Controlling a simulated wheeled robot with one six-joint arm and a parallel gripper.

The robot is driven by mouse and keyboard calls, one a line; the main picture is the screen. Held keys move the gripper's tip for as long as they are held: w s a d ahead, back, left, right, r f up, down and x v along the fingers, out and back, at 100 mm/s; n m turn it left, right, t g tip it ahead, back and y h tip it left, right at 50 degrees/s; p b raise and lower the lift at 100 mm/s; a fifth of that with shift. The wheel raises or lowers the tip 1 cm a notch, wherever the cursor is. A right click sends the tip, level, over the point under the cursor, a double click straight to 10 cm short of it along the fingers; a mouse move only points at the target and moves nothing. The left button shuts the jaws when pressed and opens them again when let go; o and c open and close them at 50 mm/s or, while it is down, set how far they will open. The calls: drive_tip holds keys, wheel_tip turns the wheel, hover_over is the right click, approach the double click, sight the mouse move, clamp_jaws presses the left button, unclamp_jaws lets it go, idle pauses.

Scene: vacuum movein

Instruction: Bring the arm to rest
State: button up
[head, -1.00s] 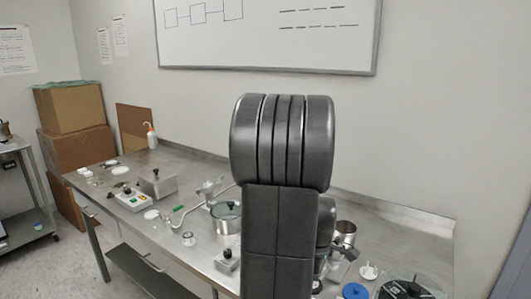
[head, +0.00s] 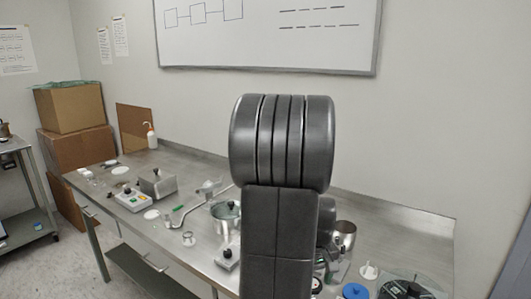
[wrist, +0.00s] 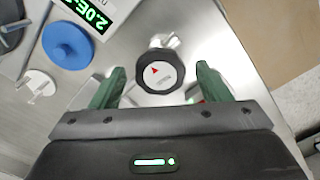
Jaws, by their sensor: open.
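My gripper (wrist: 160,72) shows in the wrist view with two green fingers spread apart. A round black-rimmed knob with a white face and a red arrow (wrist: 160,72) appears between the fingers, on a metal fitting beyond them. I cannot tell how far it is from the fingertips, but no finger is seen closed on it. In the head view my own dark arm stands upright in the middle and hides most of the gripper and part of the bench.
The steel bench (head: 400,225) carries a metal pot (head: 226,214), a metal cup (head: 345,234), a grey box (head: 158,184) and a blue disc (head: 355,291), also in the wrist view (wrist: 68,44). A digital display (wrist: 98,14) is near the knob. Cardboard boxes (head: 75,130) stand left.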

drive_tip(key=shift+m, duration=1.6)
